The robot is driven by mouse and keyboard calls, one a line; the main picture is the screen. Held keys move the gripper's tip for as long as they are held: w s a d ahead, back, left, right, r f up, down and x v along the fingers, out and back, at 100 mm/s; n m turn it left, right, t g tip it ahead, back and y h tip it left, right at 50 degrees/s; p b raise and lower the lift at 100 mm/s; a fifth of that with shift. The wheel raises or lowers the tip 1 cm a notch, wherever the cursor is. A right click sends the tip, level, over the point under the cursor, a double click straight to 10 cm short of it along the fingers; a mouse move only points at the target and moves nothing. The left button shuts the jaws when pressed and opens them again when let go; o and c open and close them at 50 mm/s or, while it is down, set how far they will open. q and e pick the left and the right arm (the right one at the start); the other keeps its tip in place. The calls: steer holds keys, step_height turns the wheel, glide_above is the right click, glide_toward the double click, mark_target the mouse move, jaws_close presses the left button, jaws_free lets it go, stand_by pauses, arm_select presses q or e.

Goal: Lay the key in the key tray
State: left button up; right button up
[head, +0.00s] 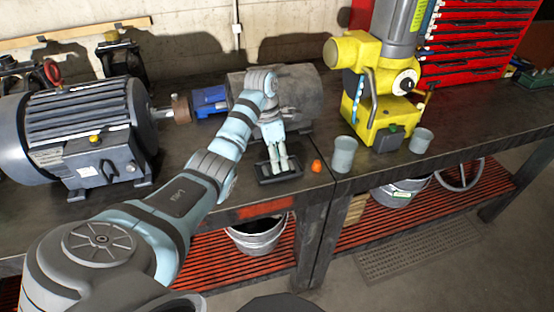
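The key tray (292,175), a small black tray, lies on the dark workbench near its front edge. My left gripper (279,168) points down over the tray, with its fingertips at or just above the tray floor. Its two pale fingers are close together, and at this size I cannot tell whether they are shut or slightly apart. I cannot make out a key; it may be hidden by the fingers or too small to see. My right gripper is not in view.
A small orange object (316,166) lies just right of the tray, beside a grey cup (344,154). Another cup (421,140) stands farther right, past a yellow machine (381,115). A large grey motor (80,135) fills the left. A grey cylinder (308,90) lies behind the gripper.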

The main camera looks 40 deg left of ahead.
arm_select(q)
step_height(320, 180, up, 12)
steer(key=a+p, duration=0.2)
steer(key=p, duration=0.7)
steer(key=shift+s, duration=0.2)
